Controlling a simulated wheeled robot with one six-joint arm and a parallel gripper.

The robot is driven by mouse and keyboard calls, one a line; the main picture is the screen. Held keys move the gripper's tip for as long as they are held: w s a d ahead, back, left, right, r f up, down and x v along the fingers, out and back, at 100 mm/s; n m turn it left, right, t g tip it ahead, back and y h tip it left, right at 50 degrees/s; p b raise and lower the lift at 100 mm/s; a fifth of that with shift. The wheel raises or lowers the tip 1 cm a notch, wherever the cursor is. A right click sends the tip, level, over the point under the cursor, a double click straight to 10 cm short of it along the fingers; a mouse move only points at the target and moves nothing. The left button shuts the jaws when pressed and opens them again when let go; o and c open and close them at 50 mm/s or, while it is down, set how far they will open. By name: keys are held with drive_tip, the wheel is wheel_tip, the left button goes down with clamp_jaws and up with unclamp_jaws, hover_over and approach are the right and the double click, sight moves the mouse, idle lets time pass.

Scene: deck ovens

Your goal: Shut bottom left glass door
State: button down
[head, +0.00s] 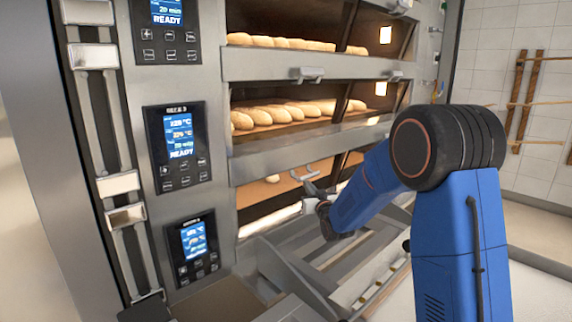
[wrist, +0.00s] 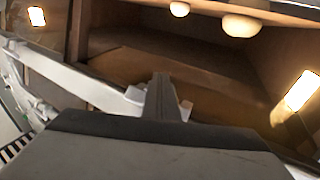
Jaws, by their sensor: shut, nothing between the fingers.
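The bottom deck opening (head: 262,207) is uncovered in the head view, with a pale loaf (head: 272,179) partly visible inside. A grey metal panel (head: 285,268) slopes out below it; I cannot tell whether this is the bottom left glass door. My gripper (head: 308,186) is at this opening, partly hidden by my arm. In the wrist view its fingers (wrist: 162,95) are shut and empty, pointing at the brown oven chamber (wrist: 185,62). A pale metal bar (wrist: 85,86) runs behind the fingertips; contact is unclear.
Decks above hold several loaves (head: 290,112). A bar handle (head: 308,74) projects from the upper front. Control panels (head: 180,148) line the left side. Chamber lamps (wrist: 300,91) glow in the wrist view. Wooden racks (head: 527,100) hang on the right wall, with open floor before them.

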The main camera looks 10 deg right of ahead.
idle(0.4)
drive_tip(key=shift+s+r, duration=0.1)
drive_tip(key=shift+r, duration=2.5)
drive_tip(key=f+v, duration=0.1)
drive_tip(key=v, duration=0.6)
drive_tip(key=shift+d, duration=0.1)
drive_tip(key=s+d+f+g+h, duration=0.1)
drive_tip(key=s+g, duration=0.3)
drive_tip(key=s, duration=1.3)
drive_tip(key=s+d+f+m+g+h, duration=0.1)
drive_tip(key=s+d+f+g, duration=0.3)
drive_tip(key=s, duration=1.4)
drive_tip(key=s+d+f+m+g+h, duration=0.1)
drive_tip(key=s+g, duration=0.5)
drive_tip(key=s, duration=1.1)
drive_tip(key=shift+s+d+f, duration=0.15)
drive_tip(key=shift+d+f, duration=0.3)
drive_tip(key=shift+d, duration=0.1)
drive_tip(key=shift+s+d+f, duration=0.15)
drive_tip(key=shift+d+f, duration=0.25)
drive_tip(key=shift+d, duration=0.2)
